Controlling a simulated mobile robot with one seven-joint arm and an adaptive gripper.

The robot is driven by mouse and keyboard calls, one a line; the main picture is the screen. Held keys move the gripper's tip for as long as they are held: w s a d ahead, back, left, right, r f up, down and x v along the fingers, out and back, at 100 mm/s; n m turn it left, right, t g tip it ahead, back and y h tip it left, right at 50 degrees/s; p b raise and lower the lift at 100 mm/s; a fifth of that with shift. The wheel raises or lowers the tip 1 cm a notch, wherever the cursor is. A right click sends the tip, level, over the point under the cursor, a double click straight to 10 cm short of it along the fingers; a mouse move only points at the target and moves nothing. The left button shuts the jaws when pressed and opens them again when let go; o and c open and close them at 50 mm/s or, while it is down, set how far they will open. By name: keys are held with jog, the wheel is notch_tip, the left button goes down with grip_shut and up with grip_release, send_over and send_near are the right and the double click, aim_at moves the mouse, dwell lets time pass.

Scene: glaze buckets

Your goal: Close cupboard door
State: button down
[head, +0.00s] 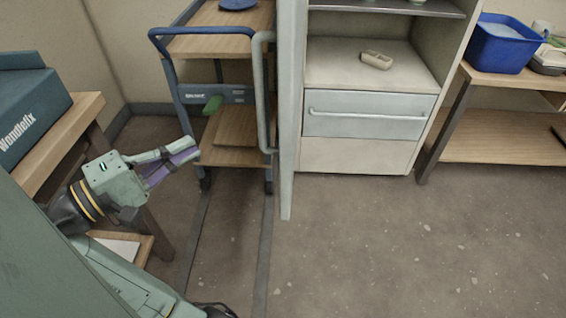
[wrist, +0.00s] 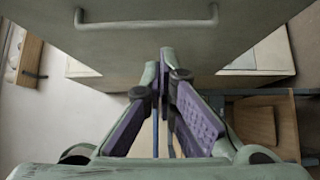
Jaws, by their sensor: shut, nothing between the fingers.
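The cupboard (head: 357,155) stands at the back with its inside showing. Its door (head: 286,190) stands wide open at the left side, seen almost edge-on and jutting toward me. A grey bar handle (head: 258,75) is on the door's left, outer face. My gripper (head: 195,150) is left of the door, apart from it, with its purple-padded fingers shut and empty. In the wrist view the fingertips (wrist: 167,62) point at a grey-green panel, which looks like the door (wrist: 240,40), with the handle (wrist: 147,23) beyond them.
A blue-framed trolley (head: 225,95) with wooden shelves stands behind my gripper, left of the door. A wooden table with a teal box (head: 30,105) is at the left. A bench with a blue tub (head: 500,45) is at the right. The floor (head: 400,240) before the cupboard is clear.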

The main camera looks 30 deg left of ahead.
jog(key=w+d+f+h, duration=0.1)
jog(key=w+d, duration=0.7)
jog(key=w, duration=0.2)
jog(key=shift+w+p, duration=0.25)
jog(key=shift+p, duration=0.15)
jog(key=shift+f, duration=0.1)
